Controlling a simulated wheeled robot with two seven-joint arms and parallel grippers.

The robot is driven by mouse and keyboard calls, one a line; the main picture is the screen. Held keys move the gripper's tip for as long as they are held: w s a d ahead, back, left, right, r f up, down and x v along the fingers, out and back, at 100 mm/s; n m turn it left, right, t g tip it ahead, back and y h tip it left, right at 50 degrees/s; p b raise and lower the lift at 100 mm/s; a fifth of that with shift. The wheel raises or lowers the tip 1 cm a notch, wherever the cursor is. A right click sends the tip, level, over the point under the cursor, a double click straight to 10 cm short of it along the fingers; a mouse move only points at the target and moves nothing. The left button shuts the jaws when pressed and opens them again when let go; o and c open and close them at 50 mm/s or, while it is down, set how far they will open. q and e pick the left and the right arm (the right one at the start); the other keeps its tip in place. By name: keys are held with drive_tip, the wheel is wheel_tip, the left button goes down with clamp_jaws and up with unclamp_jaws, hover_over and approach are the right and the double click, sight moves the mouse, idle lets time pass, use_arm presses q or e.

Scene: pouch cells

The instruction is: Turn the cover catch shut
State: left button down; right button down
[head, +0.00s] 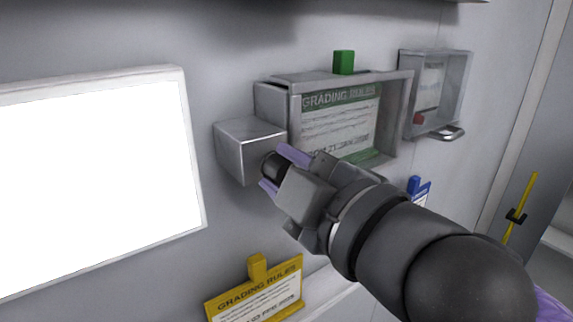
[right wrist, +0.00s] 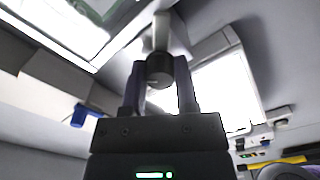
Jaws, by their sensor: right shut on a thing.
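The catch is a black round knob (head: 271,166) on the front of a grey box (head: 240,148) on the wall. The box sits at the lower left of a grey framed cover (head: 397,118), behind which a green-edged grading rules card (head: 335,120) shows. My right gripper (head: 279,172) has its two purple fingers on either side of the knob, shut on it. In the right wrist view the knob (right wrist: 160,71) lies between the fingertips, with a pale mark on its face. My left gripper is not in view.
A bright white panel (head: 95,180) is on the wall to the left. A yellow card (head: 256,292) is below, a blue tab (head: 414,184) stands right of my wrist. A smaller grey case (head: 461,95) with a handle is at the right. A green tab (head: 343,62) stands above the cover.

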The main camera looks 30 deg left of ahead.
drive_tip(key=n, duration=0.4)
drive_tip(key=shift+n, duration=0.3)
drive_tip(key=shift+n+p, duration=0.35)
drive_tip(key=shift+n, duration=1.55)
drive_tip(key=shift+c, duration=1.8)
unclamp_jaws()
